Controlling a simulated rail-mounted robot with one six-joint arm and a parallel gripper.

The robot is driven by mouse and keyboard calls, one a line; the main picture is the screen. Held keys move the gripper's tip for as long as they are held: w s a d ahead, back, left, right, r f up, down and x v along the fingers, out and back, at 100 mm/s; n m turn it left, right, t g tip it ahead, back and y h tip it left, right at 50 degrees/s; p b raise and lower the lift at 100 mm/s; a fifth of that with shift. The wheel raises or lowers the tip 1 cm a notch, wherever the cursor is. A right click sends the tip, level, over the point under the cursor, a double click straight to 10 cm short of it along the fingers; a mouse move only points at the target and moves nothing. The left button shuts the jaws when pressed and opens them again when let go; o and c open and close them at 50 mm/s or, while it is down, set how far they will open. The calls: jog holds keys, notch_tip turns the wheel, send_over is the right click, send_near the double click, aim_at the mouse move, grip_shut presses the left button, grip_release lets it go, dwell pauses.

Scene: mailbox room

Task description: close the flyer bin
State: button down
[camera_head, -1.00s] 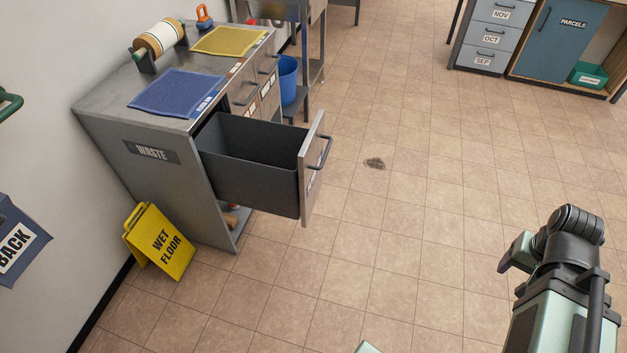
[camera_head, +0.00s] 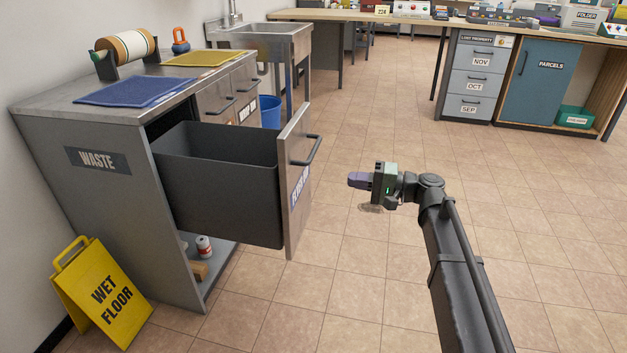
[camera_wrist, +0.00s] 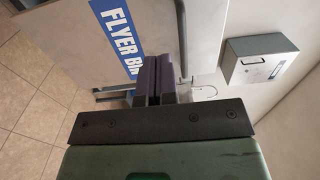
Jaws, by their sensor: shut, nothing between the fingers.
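The flyer bin (camera_head: 222,185) is a dark grey tub pulled far out of the waste cabinet (camera_head: 95,205). Its metal front (camera_head: 296,185) has a bar handle (camera_head: 308,150) and a partly readable label. In the wrist view its front panel (camera_wrist: 90,30) shows the blue label "FLYER BIN" (camera_wrist: 122,32), with the handle (camera_wrist: 182,30) beside it. My gripper (camera_head: 358,180) is shut and empty, to the right of the bin front and apart from it, pointing left toward it. The purple fingers (camera_wrist: 154,80) are together in the wrist view, below the label in the picture.
A yellow wet-floor sign (camera_head: 100,292) stands against the cabinet's near side. A blue bucket (camera_head: 270,111) and a sink (camera_head: 262,40) are behind it. A drawer unit (camera_head: 475,78) and the parcels cabinet (camera_head: 546,80) stand at the back right. The floor between is clear.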

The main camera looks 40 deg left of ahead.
aim_at(293, 172)
jog(key=x, duration=1.3)
jog(key=shift+s+a, duration=0.15)
jog(key=shift+a, duration=0.2)
